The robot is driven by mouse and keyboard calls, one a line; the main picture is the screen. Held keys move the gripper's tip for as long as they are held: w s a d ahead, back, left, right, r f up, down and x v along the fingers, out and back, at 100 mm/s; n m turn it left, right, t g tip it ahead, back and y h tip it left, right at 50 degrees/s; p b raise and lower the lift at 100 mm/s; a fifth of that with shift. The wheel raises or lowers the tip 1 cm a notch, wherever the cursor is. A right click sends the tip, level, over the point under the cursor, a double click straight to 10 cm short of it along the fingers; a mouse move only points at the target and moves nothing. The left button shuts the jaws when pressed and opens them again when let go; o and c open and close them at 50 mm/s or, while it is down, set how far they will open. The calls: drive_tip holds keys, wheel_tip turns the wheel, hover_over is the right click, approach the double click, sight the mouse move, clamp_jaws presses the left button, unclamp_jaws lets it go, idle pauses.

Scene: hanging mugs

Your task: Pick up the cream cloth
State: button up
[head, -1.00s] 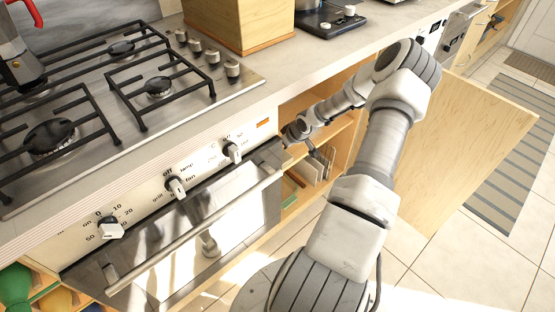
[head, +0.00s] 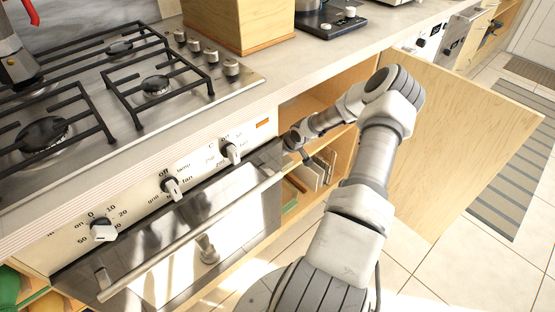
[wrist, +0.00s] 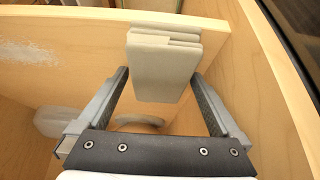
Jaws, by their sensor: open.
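The cream cloth (wrist: 158,68), a folded block with layered edges, shows in the wrist view at the edge of a pale wooden shelf (wrist: 75,50). My gripper (wrist: 159,76) is open, with one finger on each side of the cloth. Gaps show between the cloth and the lower parts of the fingers; at the tips I cannot tell if they touch it. In the head view my gripper (head: 290,142) is at the cabinet opening beside the oven, its fingers not clear. The cloth cannot be made out there.
Wooden cabinet walls (wrist: 275,70) stand close on the right in the wrist view. A pale round object (wrist: 55,122) lies below left. In the head view, the open cabinet door (head: 450,130) is right of my arm and the oven handle (head: 190,235) is left. Upright boards (head: 315,172) stand on a lower shelf.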

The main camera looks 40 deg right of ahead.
drive_tip(key=shift+f, duration=0.2)
drive_tip(key=c, duration=1.2)
drive_tip(key=shift+r, duration=0.2)
drive_tip(key=r+p, duration=0.1)
drive_tip(key=r, duration=0.1)
drive_tip(key=r+p, duration=0.1)
drive_tip(key=r, duration=0.1)
drive_tip(key=r+p, duration=0.1)
drive_tip(key=r, duration=0.2)
drive_tip(key=shift+d+r+p, duration=0.1)
drive_tip(key=shift+d+p, duration=0.15)
drive_tip(key=shift+p, duration=0.05)
drive_tip(key=d, duration=0.6)
drive_tip(key=w+d, duration=0.1)
drive_tip(key=d, duration=1.2)
drive_tip(key=shift+w+d+p, duration=0.25)
drive_tip(key=shift+w+p, duration=0.05)
